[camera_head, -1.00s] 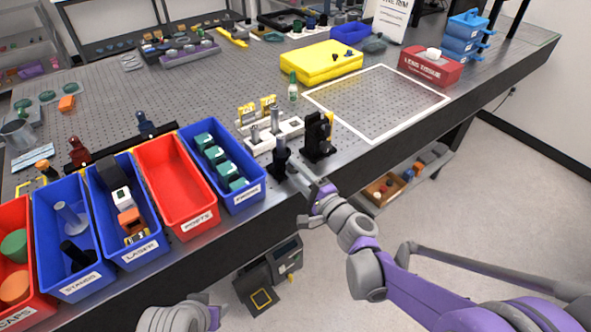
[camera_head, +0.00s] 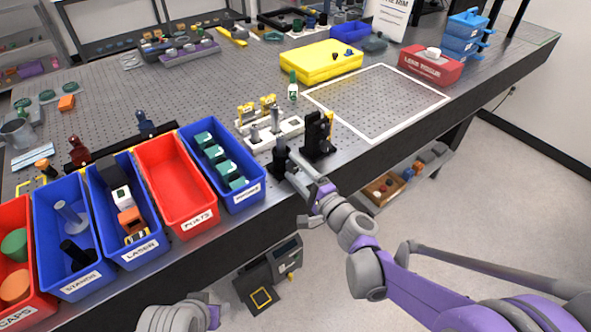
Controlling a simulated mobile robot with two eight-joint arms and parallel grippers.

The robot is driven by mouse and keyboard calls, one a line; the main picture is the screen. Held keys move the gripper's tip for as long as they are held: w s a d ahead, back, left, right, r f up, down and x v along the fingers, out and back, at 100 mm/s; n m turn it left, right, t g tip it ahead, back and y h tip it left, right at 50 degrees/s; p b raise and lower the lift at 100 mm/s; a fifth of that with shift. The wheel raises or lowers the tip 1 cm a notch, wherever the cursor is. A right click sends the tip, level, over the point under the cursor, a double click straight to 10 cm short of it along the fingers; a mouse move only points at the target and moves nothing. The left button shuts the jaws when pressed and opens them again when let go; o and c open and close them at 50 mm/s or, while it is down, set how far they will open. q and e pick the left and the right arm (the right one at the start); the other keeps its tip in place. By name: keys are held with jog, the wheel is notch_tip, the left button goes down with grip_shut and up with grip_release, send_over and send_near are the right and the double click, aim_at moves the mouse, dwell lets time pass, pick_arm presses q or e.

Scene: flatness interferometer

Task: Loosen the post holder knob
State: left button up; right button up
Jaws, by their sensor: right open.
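A black post holder (camera_head: 280,156) stands upright near the front edge of the optical table. Its knob is too small to make out and may be hidden by my gripper. My right gripper (camera_head: 291,166) is at the right side of the post holder, close to it; I cannot tell whether it touches. It is open. A black mount (camera_head: 318,138) with a yellow part stands just right of the post holder. Of my left arm, only a grey and purple link shows at the bottom edge; the left gripper is not in view.
A blue bin with teal blocks (camera_head: 255,196) stands left of the post holder. A white tray with posts (camera_head: 290,126) is just behind it. A white-framed area of the table (camera_head: 385,100) is clear at the right. A yellow case (camera_head: 322,62) lies farther back.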

jog(key=v, duration=1.1)
jog(key=shift+a, duration=0.15)
